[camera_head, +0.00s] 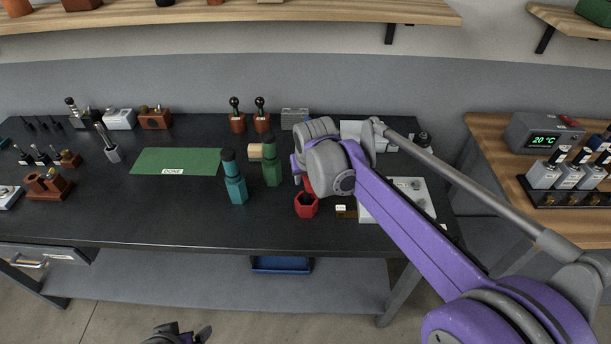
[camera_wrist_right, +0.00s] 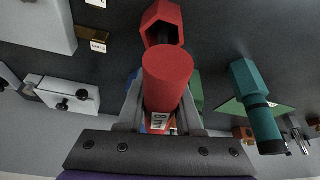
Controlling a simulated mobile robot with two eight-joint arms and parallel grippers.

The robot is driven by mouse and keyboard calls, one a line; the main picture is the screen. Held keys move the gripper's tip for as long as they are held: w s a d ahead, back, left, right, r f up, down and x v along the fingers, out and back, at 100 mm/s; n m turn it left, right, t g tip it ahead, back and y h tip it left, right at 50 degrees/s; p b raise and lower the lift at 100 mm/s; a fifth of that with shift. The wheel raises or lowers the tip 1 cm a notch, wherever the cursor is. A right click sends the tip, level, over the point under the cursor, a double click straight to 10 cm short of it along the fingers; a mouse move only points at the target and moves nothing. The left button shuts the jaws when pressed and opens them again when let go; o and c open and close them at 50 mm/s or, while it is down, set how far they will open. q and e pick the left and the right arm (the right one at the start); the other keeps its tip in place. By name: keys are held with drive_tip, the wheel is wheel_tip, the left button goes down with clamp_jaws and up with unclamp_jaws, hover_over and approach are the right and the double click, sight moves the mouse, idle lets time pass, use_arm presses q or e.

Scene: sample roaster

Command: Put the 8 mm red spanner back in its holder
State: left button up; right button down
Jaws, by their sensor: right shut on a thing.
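My right gripper (camera_wrist_right: 163,98) is shut on the red spanner (camera_wrist_right: 168,72), whose thick round red body lies between the fingers. A label with an "8" shows at its near end in the right wrist view. A little red of it (camera_head: 309,186) shows below my wrist in the head view. The red six-sided holder (camera_head: 306,206) stands on the dark bench just below and in front of the gripper, its dark opening visible. In the right wrist view the spanner overlaps the holder (camera_wrist_right: 162,20); I cannot tell whether they touch. My left gripper (camera_head: 178,335) is partly visible at the bottom edge, away from the bench.
A teal holder (camera_head: 236,188) and a green holder (camera_head: 271,172) stand upright left of the red one. A green mat marked DONE (camera_head: 178,160) lies further left. A small brown labelled block (camera_head: 346,211) and a pale machine (camera_head: 412,203) are close on the right.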

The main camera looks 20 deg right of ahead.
drive_tip(key=shift+f, duration=0.2)
drive_tip(key=shift+c, duration=2.4)
unclamp_jaws()
drive_tip(key=v, duration=1)
drive_tip(key=shift+s+r+p, duration=0.1)
drive_tip(key=shift+r+p, duration=0.2)
drive_tip(key=shift+r, duration=0.1)
drive_tip(key=s+d+f+p, duration=0.1)
drive_tip(key=s+f, duration=0.6)
drive_tip(key=s, duration=0.5)
drive_tip(key=s+d+f+p, duration=0.1)
drive_tip(key=s+d+f, duration=0.1)
drive_tip(key=s+f, duration=0.5)
drive_tip(key=s, duration=0.4)
drive_tip(key=shift+s+n+t, duration=0.3)
drive_tip(key=shift+s, duration=0.1)
